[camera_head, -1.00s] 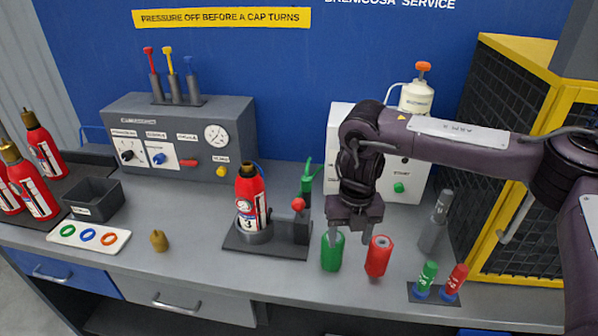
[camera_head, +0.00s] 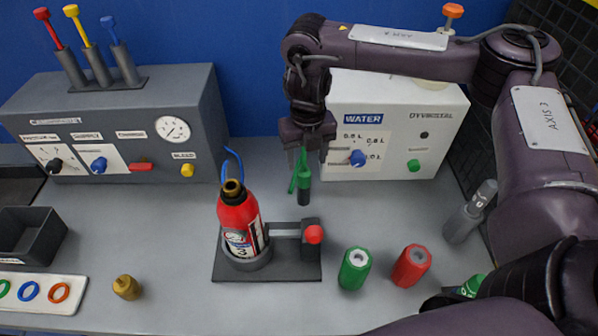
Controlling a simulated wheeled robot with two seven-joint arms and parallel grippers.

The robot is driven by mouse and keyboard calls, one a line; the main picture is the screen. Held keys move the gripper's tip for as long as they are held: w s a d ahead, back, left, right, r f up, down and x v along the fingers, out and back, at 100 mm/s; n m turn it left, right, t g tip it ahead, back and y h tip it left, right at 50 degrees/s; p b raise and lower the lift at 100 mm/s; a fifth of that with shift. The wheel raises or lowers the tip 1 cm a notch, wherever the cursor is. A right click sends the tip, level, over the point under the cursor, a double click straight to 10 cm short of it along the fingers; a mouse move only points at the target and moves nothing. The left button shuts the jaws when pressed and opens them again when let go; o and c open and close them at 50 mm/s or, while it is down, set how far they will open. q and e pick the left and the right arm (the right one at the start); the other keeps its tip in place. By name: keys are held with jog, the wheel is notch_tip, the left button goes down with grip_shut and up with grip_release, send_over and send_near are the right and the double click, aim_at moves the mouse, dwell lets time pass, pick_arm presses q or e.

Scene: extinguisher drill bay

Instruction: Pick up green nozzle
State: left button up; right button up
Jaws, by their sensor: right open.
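The green nozzle (camera_head: 304,177), a slim green piece with a side spout and a dark lower end, stands upright on the grey bench, behind and right of the red extinguisher bottle. My right gripper (camera_head: 306,160) is open and points down at the nozzle. Its fingers are at the height of the nozzle's top, one on each side in the picture. I cannot tell whether they touch it. My left gripper is not in view.
The red extinguisher (camera_head: 239,218) stands in a dark clamp base (camera_head: 290,266). A green cylinder (camera_head: 354,269) and a red cylinder (camera_head: 411,266) stand in front. The white water unit (camera_head: 440,105) is close behind the gripper. A brass fitting (camera_head: 126,287) is at front left.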

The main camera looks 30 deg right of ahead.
aim_at(304, 170)
jog(key=shift+s+f, duration=0.1)
jog(key=shift+f, duration=0.75)
jog(key=f, duration=0.2)
jog(key=f+p, duration=0.1)
jog(key=f, duration=0.1)
jog(key=shift+w+a+f, duration=0.1)
jog(key=shift+w+a, duration=0.05)
jog(key=shift+w, duration=0.25)
jog(key=shift+f, duration=0.15)
jog(key=c, duration=0.4)
jog(key=shift+c, duration=1.4)
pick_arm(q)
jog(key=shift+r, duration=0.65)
pick_arm(e)
jog(key=c, duration=0.4)
